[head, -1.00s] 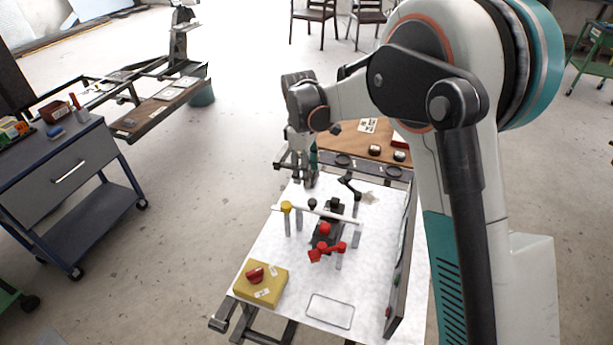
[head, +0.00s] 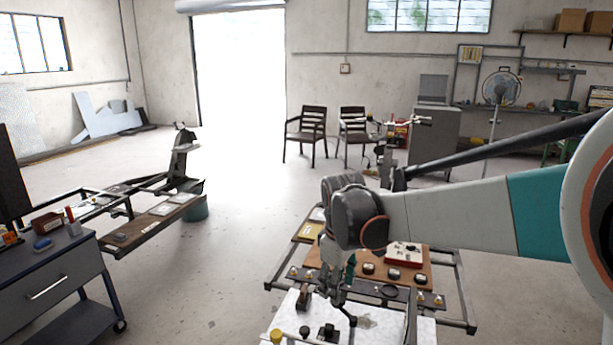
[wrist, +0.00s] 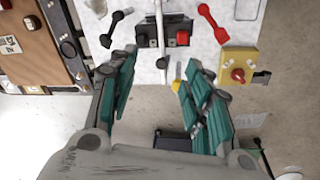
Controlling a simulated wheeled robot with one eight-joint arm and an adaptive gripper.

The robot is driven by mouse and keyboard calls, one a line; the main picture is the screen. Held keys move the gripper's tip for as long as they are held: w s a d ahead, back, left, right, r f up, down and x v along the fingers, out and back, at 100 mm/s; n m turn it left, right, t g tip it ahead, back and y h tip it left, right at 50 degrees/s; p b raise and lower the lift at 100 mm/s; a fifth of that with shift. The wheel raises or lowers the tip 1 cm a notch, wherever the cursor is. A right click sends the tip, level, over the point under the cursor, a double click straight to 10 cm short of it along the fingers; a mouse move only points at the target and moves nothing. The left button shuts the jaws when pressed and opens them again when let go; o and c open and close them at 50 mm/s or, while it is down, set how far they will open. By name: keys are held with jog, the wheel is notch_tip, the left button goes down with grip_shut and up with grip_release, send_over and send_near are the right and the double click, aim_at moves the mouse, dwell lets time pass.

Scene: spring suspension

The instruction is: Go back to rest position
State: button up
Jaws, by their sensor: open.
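My gripper (head: 328,282) hangs at the end of my arm over the far part of the white table (head: 288,312) in the head view. Its tips are hard to make out there against the parts behind. In the wrist view my gripper (wrist: 160,62) shows two teal-padded fingers spread wide apart, with nothing between them. Beyond the fingers are a black block with a red button (wrist: 182,38), a white rod (wrist: 160,22), a black lever (wrist: 116,28), a red lever (wrist: 213,22) and a yellow box with a red knob (wrist: 237,72).
A wooden board (head: 430,262) with round black pieces lies behind the white table. A blue-grey cart (head: 50,280) stands at the left. Two chairs (head: 306,130) stand at the back. The floor (head: 235,215) between cart and table is clear.

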jog(key=s+d+r+m+t, duration=0.1)
jog(key=s+d+r+m, duration=0.25)
jog(key=s, duration=0.25)
jog(key=s+d+r+m+t, duration=0.2)
jog(key=s+d+r, duration=0.1)
jog(key=s+d, duration=0.25)
jog(key=s+d+f+m+t, duration=0.1)
jog(key=s+m, duration=0.1)
jog(key=s, duration=0.4)
jog(key=s+d+f+m+t, duration=0.1)
jog(key=s+d+m, duration=0.1)
jog(key=s, duration=0.4)
jog(key=shift+d+f+m+t, duration=0.2)
jog(key=shift+f+m+t, duration=0.15)
jog(key=shift+m, duration=0.3)
jog(key=shift+o, duration=0.5)
